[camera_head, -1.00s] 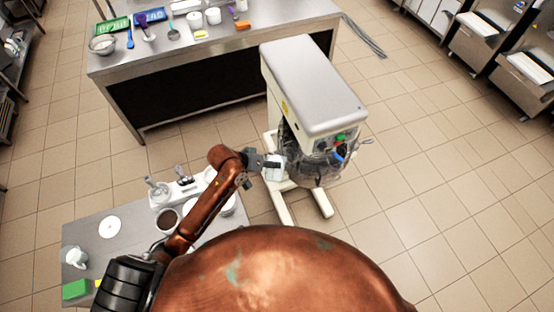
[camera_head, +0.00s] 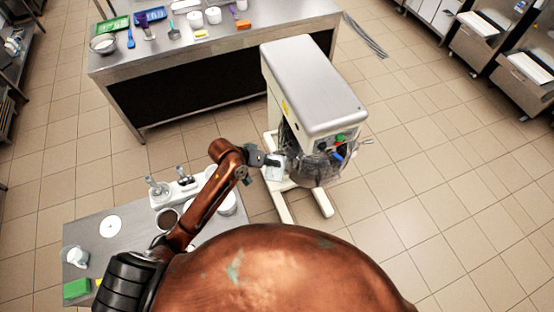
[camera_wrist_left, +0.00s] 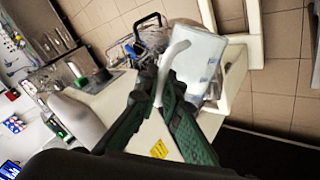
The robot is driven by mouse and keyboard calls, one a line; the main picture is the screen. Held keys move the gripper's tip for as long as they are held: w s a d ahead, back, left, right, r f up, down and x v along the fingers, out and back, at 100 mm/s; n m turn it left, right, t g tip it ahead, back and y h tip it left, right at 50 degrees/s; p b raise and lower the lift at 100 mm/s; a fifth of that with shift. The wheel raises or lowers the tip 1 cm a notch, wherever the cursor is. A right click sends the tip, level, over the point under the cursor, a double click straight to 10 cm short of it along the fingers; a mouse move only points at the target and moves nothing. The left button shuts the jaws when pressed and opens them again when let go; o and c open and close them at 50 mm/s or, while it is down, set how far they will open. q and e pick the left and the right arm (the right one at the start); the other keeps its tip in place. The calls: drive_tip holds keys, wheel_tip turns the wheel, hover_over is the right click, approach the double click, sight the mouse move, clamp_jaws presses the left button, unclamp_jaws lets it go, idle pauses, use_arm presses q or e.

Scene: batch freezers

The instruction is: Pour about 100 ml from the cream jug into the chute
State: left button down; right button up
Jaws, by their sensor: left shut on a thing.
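The jug (camera_head: 274,171), pale and translucent, is held in front of the white batch freezer (camera_head: 315,85), beside the clear guarded bowl at its front (camera_head: 318,170). My left gripper (camera_head: 267,161) is shut on the jug's handle. In the left wrist view the jug (camera_wrist_left: 199,58) is beyond the fingertips (camera_wrist_left: 157,82), with its white handle between them and the wire and clear parts of the machine behind. I cannot tell the chute's opening from the clear parts, nor the cream level. No stream shows. My right gripper is out of view.
A small steel table (camera_head: 112,260) at lower left holds a white jug (camera_head: 75,257), a white disc (camera_head: 110,226), a green block (camera_head: 77,289) and several tubs. A long steel counter (camera_head: 225,50) with utensils stands behind. Tiled floor (camera_head: 430,210) is clear on the right.

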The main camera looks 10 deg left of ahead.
use_arm(q)
drive_tip(key=shift+w+r+g+p, duration=0.4)
drive_tip(key=shift+r, duration=0.05)
idle(0.8)
drive_tip(key=shift+w+a+r, duration=0.1)
drive_tip(key=shift+w, duration=0.1)
